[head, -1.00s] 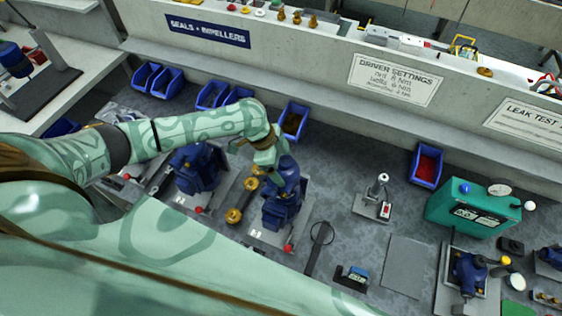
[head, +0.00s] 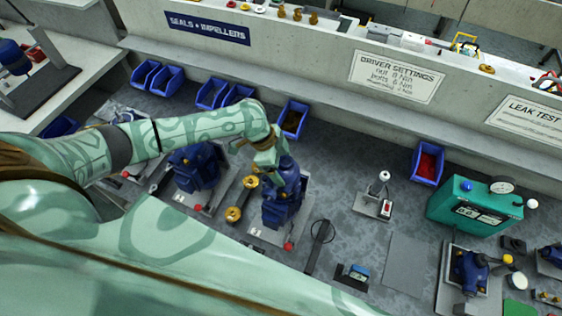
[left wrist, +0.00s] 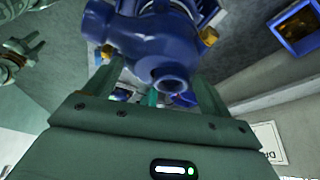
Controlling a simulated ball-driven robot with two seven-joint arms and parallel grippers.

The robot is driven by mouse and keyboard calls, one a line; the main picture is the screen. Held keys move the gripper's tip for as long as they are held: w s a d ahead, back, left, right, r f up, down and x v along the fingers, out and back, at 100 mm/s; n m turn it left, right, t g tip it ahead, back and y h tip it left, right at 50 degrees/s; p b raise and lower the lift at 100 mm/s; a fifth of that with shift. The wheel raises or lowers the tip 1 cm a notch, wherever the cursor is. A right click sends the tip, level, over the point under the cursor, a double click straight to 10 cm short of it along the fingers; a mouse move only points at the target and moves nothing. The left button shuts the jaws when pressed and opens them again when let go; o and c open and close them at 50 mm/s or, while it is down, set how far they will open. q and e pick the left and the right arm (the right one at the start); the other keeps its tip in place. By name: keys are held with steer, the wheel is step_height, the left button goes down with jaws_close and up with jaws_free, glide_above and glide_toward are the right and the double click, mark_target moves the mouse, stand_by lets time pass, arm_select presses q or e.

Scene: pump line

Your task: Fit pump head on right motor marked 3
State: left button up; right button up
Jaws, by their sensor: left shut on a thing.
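My left gripper (head: 268,162) is shut on a blue pump head (head: 288,178). In the left wrist view the pump head (left wrist: 150,38) sits between the green fingers, with its round port toward the camera and brass-coloured parts at its sides. In the head view the pump head is at the upper end of the right blue motor (head: 279,208), which stands on a grey plate. I cannot tell whether the two are touching or fully seated. No number 3 is readable on the motor.
Another blue motor (head: 195,167) stands to the left, with brass parts (head: 235,213) between the two. A blue bin (head: 292,119) is close behind the gripper. A black tool (head: 318,244) lies to the right. A grey mat (head: 405,263) and a teal tester (head: 474,208) are farther right.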

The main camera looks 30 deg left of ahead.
mark_target(281, 170)
arm_select(q)
steer(key=shift+f+b, duration=1.05)
steer(key=shift+f, duration=0.7)
steer(key=o, duration=1)
steer(key=shift+r, duration=0.1)
step_height(281, 170, up, 9)
steer(key=p, duration=1)
